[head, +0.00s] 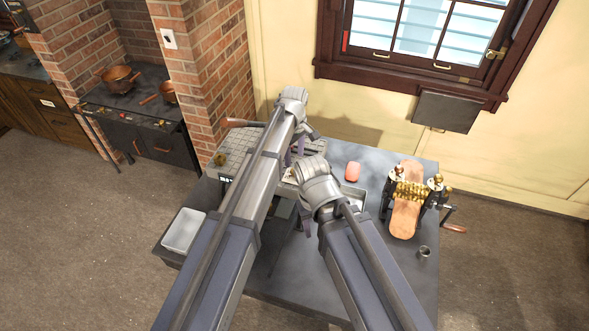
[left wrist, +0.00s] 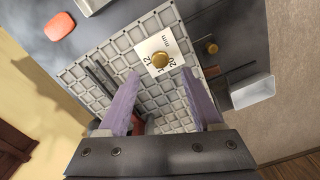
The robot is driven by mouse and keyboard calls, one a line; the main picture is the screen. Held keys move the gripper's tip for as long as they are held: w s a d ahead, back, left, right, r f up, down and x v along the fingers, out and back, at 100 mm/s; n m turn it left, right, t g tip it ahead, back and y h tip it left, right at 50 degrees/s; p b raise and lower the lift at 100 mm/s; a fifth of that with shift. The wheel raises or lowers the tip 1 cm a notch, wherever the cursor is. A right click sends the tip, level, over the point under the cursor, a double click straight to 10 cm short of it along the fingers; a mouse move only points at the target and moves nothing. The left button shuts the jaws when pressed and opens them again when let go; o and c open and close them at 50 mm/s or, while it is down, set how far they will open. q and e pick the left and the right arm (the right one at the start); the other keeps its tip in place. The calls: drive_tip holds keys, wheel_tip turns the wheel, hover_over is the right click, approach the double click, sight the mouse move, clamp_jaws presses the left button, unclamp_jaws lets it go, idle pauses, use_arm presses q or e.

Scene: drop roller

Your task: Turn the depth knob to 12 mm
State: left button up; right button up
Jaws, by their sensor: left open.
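The brass depth knob (left wrist: 160,60) sits on a white dial card (left wrist: 149,45) marked 12, 20 and mm in the left wrist view. I cannot make out which mark the knob points to. The card lies on a pale gridded plate (left wrist: 81,72). My left gripper (left wrist: 160,74) is open, its two purple fingers apart and pointing toward the knob, with nothing between them. In the head view, my left gripper (head: 299,145) is over the gridded plate, and my left arm hides the knob. My right gripper (head: 304,216) is mostly hidden under its own wrist.
A drop roller (head: 410,190) with brass rollers and a crank stands on the right of the grey table (head: 290,275). A pink block (head: 352,171), a small metal cup (head: 424,252) and a white tray (head: 183,231) are also on it. The wall and window are behind.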

sight(294, 170)
use_arm(q)
wheel_tip(294, 170, down, 6)
drive_tip(key=b, duration=0.5)
drive_tip(key=shift+f, duration=0.15)
drive_tip(key=shift+c, duration=0.3)
clamp_jaws()
